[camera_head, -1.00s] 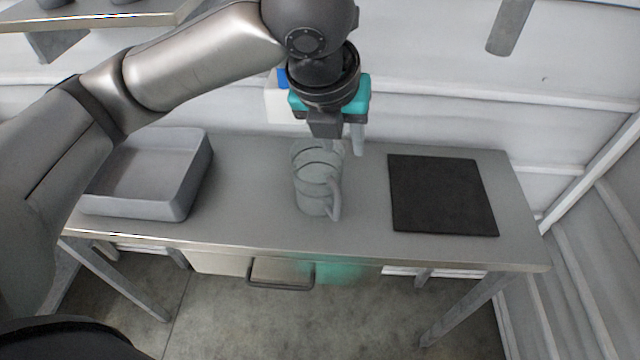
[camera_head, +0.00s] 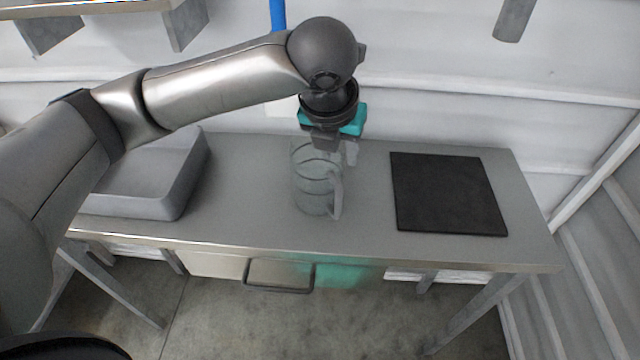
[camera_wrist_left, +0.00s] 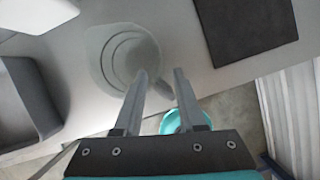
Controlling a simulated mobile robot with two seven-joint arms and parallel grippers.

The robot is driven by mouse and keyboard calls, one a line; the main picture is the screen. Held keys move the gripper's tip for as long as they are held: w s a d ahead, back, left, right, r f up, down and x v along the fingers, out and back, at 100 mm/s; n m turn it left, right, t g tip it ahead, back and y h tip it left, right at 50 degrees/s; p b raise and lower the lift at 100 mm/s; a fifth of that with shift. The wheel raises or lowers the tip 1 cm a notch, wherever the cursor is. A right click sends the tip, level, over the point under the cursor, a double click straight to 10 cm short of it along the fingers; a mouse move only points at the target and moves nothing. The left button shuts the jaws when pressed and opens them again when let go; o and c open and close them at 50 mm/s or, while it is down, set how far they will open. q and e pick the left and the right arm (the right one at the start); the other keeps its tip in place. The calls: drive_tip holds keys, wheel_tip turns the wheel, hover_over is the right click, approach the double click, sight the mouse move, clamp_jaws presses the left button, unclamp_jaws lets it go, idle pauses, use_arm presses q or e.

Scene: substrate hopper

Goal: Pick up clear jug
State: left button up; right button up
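The clear jug (camera_head: 312,190) stands upright near the middle of the metal table, its handle on the right side toward the front. In the left wrist view the jug (camera_wrist_left: 118,55) shows from above, beyond my fingertips. My left gripper (camera_head: 338,155) is above the jug's rim at its back right, pointing down. In the left wrist view my left gripper (camera_wrist_left: 158,78) is open, with a gap between its fingers. The handle lies near the fingertips, and I cannot tell whether they touch it. My right gripper is not in view.
A grey tray (camera_head: 185,190) sits at the table's left. A black mat (camera_head: 447,195) lies on the right. The metal table (camera_head: 245,215) is bare around the jug. A teal container (camera_wrist_left: 185,118) shows below the table edge in the left wrist view.

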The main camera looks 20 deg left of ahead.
sight(342, 160)
use_arm(q)
drive_tip(key=b+x, duration=0.1)
drive_tip(key=x, duration=0.3)
drive_tip(key=shift+w, duration=0.2)
drive_tip(key=shift+w+f, duration=0.1)
drive_tip(key=shift+f, duration=0.05)
drive_tip(key=c, duration=0.6)
clamp_jaws()
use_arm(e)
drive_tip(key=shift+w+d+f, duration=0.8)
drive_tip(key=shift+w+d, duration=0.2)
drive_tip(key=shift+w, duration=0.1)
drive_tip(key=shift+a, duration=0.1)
